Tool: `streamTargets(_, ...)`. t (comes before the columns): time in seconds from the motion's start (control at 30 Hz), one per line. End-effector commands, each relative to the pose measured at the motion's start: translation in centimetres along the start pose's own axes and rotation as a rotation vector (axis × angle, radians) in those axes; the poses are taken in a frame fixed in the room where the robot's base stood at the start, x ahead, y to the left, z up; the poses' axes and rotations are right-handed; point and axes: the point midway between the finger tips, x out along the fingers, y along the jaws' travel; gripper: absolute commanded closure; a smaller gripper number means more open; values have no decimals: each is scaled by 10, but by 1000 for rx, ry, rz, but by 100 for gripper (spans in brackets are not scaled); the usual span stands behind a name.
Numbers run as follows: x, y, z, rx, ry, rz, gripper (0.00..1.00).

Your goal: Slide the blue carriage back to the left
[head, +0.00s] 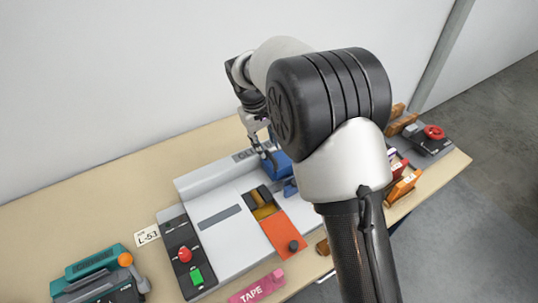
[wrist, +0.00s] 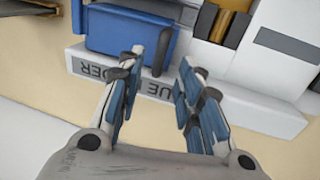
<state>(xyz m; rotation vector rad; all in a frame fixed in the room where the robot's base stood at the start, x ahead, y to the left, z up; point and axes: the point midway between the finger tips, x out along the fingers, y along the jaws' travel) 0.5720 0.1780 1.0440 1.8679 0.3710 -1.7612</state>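The blue carriage (head: 283,165) sits on the back right part of the pale grey machine bed, partly hidden behind my arm. In the wrist view the blue carriage (wrist: 130,30) is at the top left, with a dark upright post (wrist: 163,50) at its right edge. My gripper (wrist: 160,68) is open, with its two fingers apart. The post shows in the gap between the fingertips; I cannot tell whether either finger touches it. In the head view my gripper (head: 264,154) points down at the back edge of the machine, beside the blue carriage.
An orange carriage (head: 282,232) with a dark knob lies across the machine's middle. A control panel (head: 183,262) with red and green buttons is at the machine's left end. A teal device (head: 97,268), a pink tape box (head: 257,287) and a red-knobbed unit (head: 432,140) stand nearby.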

Motion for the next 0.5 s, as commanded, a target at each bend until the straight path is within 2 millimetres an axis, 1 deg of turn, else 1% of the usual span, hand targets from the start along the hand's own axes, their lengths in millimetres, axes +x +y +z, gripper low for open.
streamTargets(0.03, 12, 0, 0, 0, -2, 0, 67)
streamTargets(0.1, 24, -1, 0, 0, -1, -1, 67)
streamTargets(0.2, 35, 0, 0, 0, -1, 0, 67)
streamTargets(0.33, 43, 0, 0, 0, 1, 0, 67)
streamTargets(0.5, 45, 0, 0, 0, 1, 0, 67)
